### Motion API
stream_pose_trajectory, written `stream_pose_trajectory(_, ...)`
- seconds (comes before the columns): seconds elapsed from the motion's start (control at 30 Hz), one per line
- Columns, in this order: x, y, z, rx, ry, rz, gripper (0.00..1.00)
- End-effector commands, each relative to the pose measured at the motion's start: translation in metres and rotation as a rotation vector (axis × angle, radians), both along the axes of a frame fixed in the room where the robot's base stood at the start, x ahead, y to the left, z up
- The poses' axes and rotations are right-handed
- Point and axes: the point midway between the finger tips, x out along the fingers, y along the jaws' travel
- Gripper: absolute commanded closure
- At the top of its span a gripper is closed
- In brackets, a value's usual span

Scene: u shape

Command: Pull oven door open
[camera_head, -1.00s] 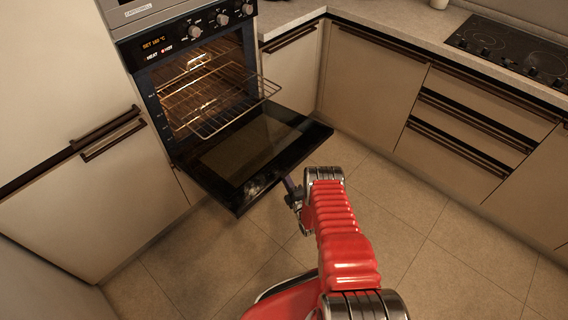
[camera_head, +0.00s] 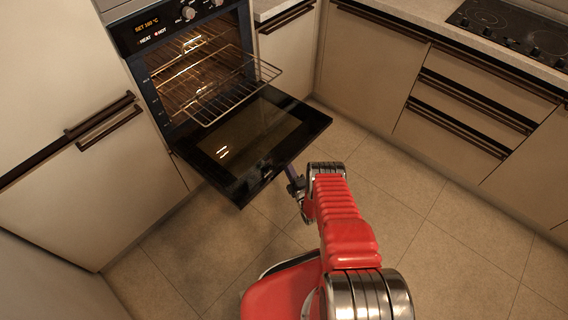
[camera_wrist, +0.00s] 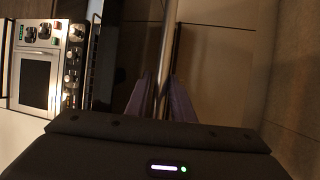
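The black oven door (camera_head: 210,172) is folded down and out from the built-in oven (camera_head: 150,72), close to level. The lit cavity with its wire rack (camera_head: 240,95) shows. My gripper (camera_head: 293,183) is at the door's front edge, low and partly hidden by my red arm. In the wrist view, a metal bar, the door handle (camera_wrist: 166,40), runs between the two purple fingers of my gripper (camera_wrist: 160,88). The fingers lie close against both sides of the bar and look shut on it. The fingertip contact is dark.
Beige cabinets with dark handles (camera_head: 108,125) stand left of the oven. Drawers (camera_head: 465,115) and a counter with a black cooktop (camera_head: 515,35) stand at the right. The tiled floor (camera_head: 400,210) between them is clear.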

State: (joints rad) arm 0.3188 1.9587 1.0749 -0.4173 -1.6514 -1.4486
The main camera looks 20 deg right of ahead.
Motion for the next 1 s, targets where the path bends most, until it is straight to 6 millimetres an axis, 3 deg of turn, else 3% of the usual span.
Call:
stream_pose_trajectory(0.17, 0.001, 0.004, 0.001, -0.001, -0.002, 0.009, 0.67)
stream_pose_trajectory(0.57, -0.006, 0.005, -0.001, -0.001, -0.001, 0.012, 0.67)
stream_pose_trajectory(1.0, -0.072, -0.003, -0.014, 0.0, 0.002, 0.011, 0.67)
